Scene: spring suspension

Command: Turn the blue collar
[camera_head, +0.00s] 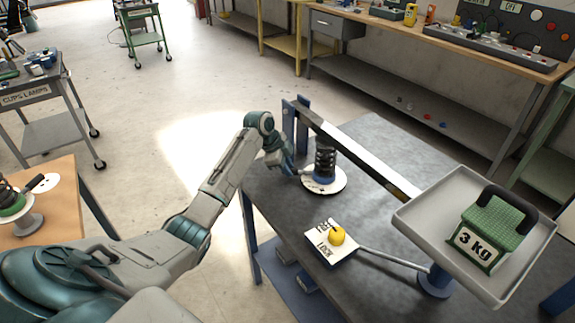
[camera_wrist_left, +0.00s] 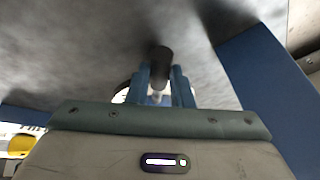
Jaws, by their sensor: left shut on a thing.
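The blue collar (camera_head: 324,181) sits under a black coil spring (camera_head: 325,160) on a round white dial plate (camera_head: 335,190) on the dark table. My left gripper (camera_head: 293,168) is beside the dial, on its left. In the left wrist view its two blue fingers (camera_wrist_left: 162,88) are shut on a dark, rounded handle (camera_wrist_left: 160,60) that appears to belong to the collar. The handle's link to the collar is hidden in both views. My right gripper is not in view.
A long beam (camera_head: 355,150) passes over the spring to a tray (camera_head: 420,222) bearing a green 3 kg weight (camera_head: 488,228). A block marked LOCK (camera_head: 322,243) with a yellow knob (camera_head: 337,235) stands nearer. A blue post (camera_head: 296,125) rises behind the gripper. A green-collared spring (camera_head: 12,206) stands far left.

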